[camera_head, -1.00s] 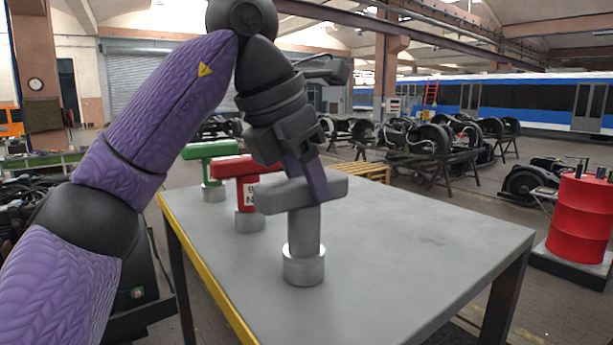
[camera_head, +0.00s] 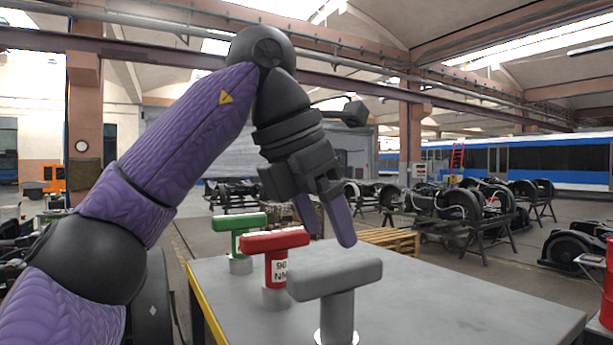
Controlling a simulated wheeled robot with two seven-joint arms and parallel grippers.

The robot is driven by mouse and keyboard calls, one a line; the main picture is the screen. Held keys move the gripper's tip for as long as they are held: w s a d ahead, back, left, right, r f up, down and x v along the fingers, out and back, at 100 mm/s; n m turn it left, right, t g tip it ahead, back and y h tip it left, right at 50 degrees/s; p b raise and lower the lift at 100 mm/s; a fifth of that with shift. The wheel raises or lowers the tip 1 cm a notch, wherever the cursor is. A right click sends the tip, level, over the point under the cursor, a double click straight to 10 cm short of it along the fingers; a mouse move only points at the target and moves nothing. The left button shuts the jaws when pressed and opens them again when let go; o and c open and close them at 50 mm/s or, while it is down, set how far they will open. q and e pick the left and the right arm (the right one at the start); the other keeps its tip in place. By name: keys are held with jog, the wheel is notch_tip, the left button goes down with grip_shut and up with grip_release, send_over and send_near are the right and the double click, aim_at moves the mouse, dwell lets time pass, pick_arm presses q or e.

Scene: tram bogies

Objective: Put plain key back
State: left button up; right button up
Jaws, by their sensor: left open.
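The plain grey T-shaped key (camera_head: 336,284) stands upright at the front of the grey table, its foot in a light round holder (camera_head: 337,338) cut by the lower picture edge. My left gripper (camera_head: 328,238) is open and empty, its two purple fingers pointing down above and behind the grey key's crossbar, apart from it as far as I can tell. A red T-key (camera_head: 274,243) with a "90 NM" label and a green T-key (camera_head: 238,223) stand upright to the left and farther back. My right gripper is out of view.
The table (camera_head: 450,310) has a yellow left edge and is bare to the right of the keys. A wooden pallet (camera_head: 390,240) and bogies (camera_head: 460,205) on stands are behind it. Part of a red drum (camera_head: 607,285) shows at the right edge.

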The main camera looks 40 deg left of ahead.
pick_arm(q)
jog(key=v, duration=0.5)
jog(key=shift+s+d+r, duration=0.1)
jog(key=shift+r, duration=0.05)
jog(key=shift+v, duration=0.8)
